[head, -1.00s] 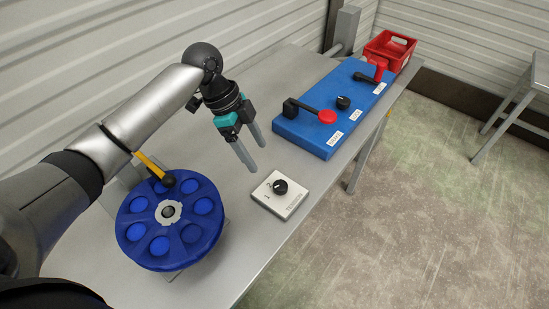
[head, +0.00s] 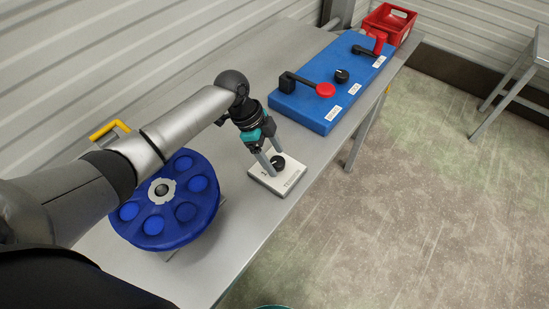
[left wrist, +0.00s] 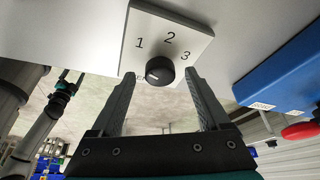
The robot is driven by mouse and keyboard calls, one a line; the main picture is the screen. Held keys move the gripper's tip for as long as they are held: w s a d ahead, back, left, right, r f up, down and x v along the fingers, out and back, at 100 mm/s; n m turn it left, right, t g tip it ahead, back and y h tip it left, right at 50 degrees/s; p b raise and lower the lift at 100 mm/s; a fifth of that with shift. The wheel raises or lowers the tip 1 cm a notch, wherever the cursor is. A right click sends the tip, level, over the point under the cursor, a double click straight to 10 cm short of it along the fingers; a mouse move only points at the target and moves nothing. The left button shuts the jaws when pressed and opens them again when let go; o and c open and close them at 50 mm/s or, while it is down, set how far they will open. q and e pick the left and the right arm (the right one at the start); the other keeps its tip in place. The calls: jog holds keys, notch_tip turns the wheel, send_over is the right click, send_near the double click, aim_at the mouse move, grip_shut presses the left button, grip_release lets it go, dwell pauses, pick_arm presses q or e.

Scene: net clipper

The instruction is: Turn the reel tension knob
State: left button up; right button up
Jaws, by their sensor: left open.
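The black tension knob (head: 278,161) sits on a small white plate (head: 288,185) on the table. In the left wrist view the knob (left wrist: 160,70) has a pale pointer mark, and the plate (left wrist: 196,30) carries the numbers 1, 2 and 3. My left gripper (head: 273,160) is open, with its fingers pointing down at the knob. In the left wrist view the fingers (left wrist: 160,82) stand on either side of the knob, with a gap to each. I cannot tell whether a fingertip touches the plate. The blue reel (head: 197,207) lies to the left, partly hidden by my arm.
A blue board (head: 300,108) with a red-ended lever (head: 325,90), a small black knob (head: 341,76) and a red handle stands behind the plate. A red crate (head: 390,27) is at the far end. The table's front edge runs close beside the plate.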

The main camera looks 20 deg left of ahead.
pick_arm(q)
jog(key=shift+d+f, duration=0.2)
jog(key=shift+f, duration=0.2)
grip_shut()
dwell(0.4)
